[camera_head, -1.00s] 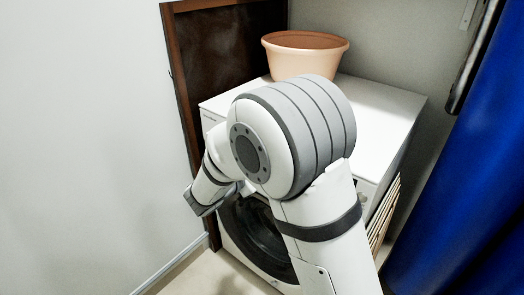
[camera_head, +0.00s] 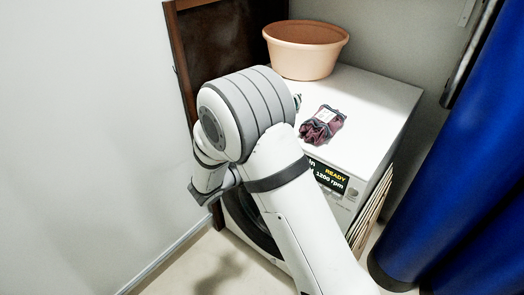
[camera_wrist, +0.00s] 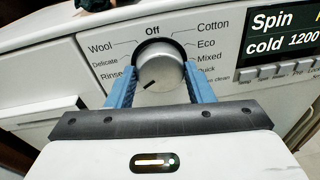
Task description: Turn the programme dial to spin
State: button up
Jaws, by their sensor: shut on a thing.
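The programme dial (camera_wrist: 160,73), a round silver knob, sits on the white front panel of the washing machine (camera_head: 385,100). In the wrist view my gripper (camera_wrist: 160,82) has its blue fingers on either side of the dial, shut on it. The dial's dark mark points to the lower left, below the label Rinse. The left finger hides the panel there. The display (camera_wrist: 285,32) reads "Spin" and "cold 1200"; in the head view its visible part reads "READY" and "1200 rpm". My arm hides the dial and fingertips in the head view.
On the machine's top stand a peach tub (camera_head: 305,50) at the back and a dark red folded bundle (camera_head: 322,125) near the front. A blue curtain (camera_head: 460,180) hangs at the right. Slatted wooden boards (camera_head: 370,213) lean against the machine's right side. A button row lies under the display.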

jog(key=shift+f, duration=0.1)
dwell(0.3)
jog(key=o, duration=1)
jog(key=shift+c, duration=0.2)
jog(key=f+v, duration=0.1)
jog(key=v, duration=0.6)
jog(key=shift+s+a+r+p, duration=0.25)
jog(key=shift+s+r+p, duration=0.1)
jog(key=shift+r, duration=0.2)
